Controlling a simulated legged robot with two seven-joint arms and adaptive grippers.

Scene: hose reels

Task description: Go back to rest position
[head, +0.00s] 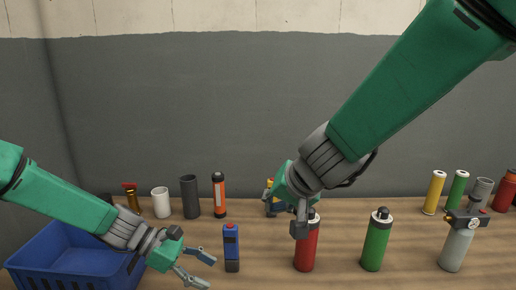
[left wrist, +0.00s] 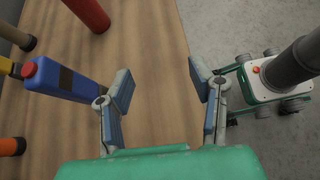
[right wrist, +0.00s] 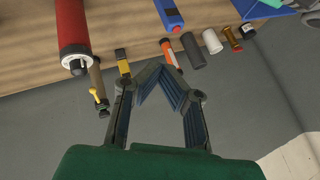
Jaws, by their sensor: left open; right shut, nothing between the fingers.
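My left gripper (head: 203,270) is low at the front left of the wooden table (head: 335,270), between a blue crate and a blue bottle. Its fingers are spread with nothing between them, as the left wrist view (left wrist: 162,85) also shows. My right gripper (head: 300,228) is higher, in front of the red cylinder (head: 307,250) near the table's middle, hiding part of it. In the right wrist view (right wrist: 160,72) its fingers meet at the tips and hold nothing.
The blue crate (head: 70,235) stands at the left. The blue bottle (head: 231,250) is right of my left gripper. A green cylinder (head: 376,245) and grey cylinder (head: 457,245) stand at the right. Several tubes line the back by the wall (head: 200,100).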

